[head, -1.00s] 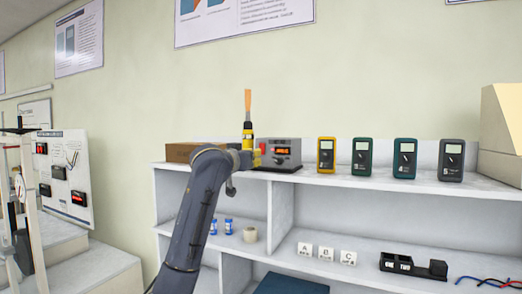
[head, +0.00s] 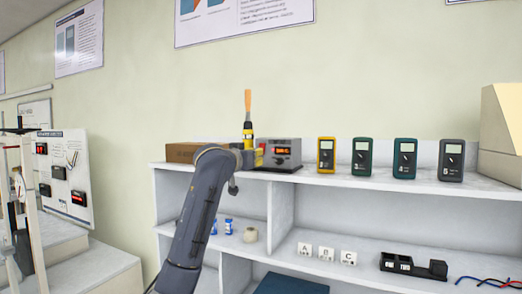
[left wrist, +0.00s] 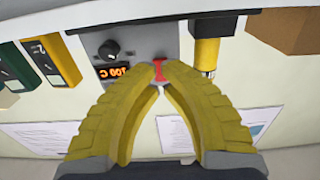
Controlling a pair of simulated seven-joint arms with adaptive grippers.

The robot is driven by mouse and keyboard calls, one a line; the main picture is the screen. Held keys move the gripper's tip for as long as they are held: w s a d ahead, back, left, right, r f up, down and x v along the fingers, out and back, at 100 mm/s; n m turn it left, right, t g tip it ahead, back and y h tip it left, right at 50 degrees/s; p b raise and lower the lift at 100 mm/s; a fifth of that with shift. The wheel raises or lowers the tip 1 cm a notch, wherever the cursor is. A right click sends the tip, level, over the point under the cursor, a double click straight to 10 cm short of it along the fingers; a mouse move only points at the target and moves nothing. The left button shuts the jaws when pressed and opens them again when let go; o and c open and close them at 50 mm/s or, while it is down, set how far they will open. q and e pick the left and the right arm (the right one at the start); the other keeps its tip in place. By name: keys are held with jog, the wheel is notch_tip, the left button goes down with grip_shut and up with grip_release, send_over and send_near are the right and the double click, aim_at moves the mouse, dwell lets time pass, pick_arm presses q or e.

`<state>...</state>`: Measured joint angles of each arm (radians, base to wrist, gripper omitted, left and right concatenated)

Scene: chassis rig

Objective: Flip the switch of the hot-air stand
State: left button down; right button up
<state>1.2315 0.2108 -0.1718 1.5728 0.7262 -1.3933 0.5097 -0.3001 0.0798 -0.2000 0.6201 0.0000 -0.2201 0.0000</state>
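The hot-air stand (head: 284,150) is a grey box with a lit display on the top shelf, an orange-tipped tool standing at its left. The left wrist view shows its front upside down, with a black knob (left wrist: 109,49), a lit display reading about 100 C (left wrist: 112,71) and a red switch (left wrist: 158,71). My left gripper (head: 261,157) is at the left part of the stand's front. In the wrist view its yellow fingers (left wrist: 158,84) come together right at the switch, with red showing between the tips. Contact is unclear. My right gripper is out of view.
A brown box (head: 181,152) lies left of the stand, partly behind my arm. Several meters stand to the right, the yellow one (head: 326,155) nearest. Lower shelves hold lettered blocks (head: 326,252) and a black holder (head: 413,266).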

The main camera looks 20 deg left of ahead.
pick_arm(q)
jog(key=shift+w+d, duration=0.2)
jog(key=shift+w, duration=0.85)
jog(key=shift+w+d, duration=0.15)
jog(key=shift+w, duration=0.9)
dwell(0.5)
jog(key=s+a, duration=0.1)
jog(key=s, duration=0.7)
jog(key=shift+a, duration=0.2)
dwell(0.3)
